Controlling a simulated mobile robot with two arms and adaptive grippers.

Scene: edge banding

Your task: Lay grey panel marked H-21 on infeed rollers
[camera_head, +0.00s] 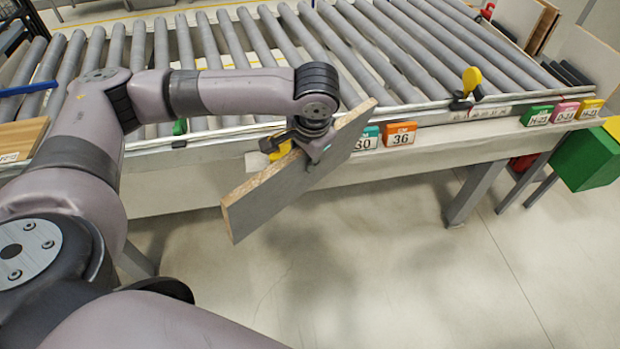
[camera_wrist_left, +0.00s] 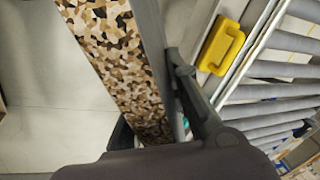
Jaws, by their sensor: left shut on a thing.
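A grey panel (camera_head: 290,195) with a speckled chipboard edge hangs in front of the roller table's front rail. It is tilted, with its right end higher than its left. My left gripper (camera_head: 317,150) is shut on its upper edge. In the left wrist view the panel's chipboard edge (camera_wrist_left: 118,60) runs down into the gripper (camera_wrist_left: 165,110). No H-21 mark can be read on the panel. The grey infeed rollers (camera_head: 250,45) lie behind the panel and the gripper, and they also show in the left wrist view (camera_wrist_left: 275,110). My right gripper is not in view.
A yellow clamp (camera_head: 471,80) stands up from the front rail. A yellow block (camera_wrist_left: 221,46) sits by the rail. Orange (camera_head: 400,134), green (camera_head: 537,115) and other numbered tags line the ledge. A wooden board (camera_head: 22,137) lies at left. A green bin (camera_head: 587,160) hangs at right. The rollers behind are bare.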

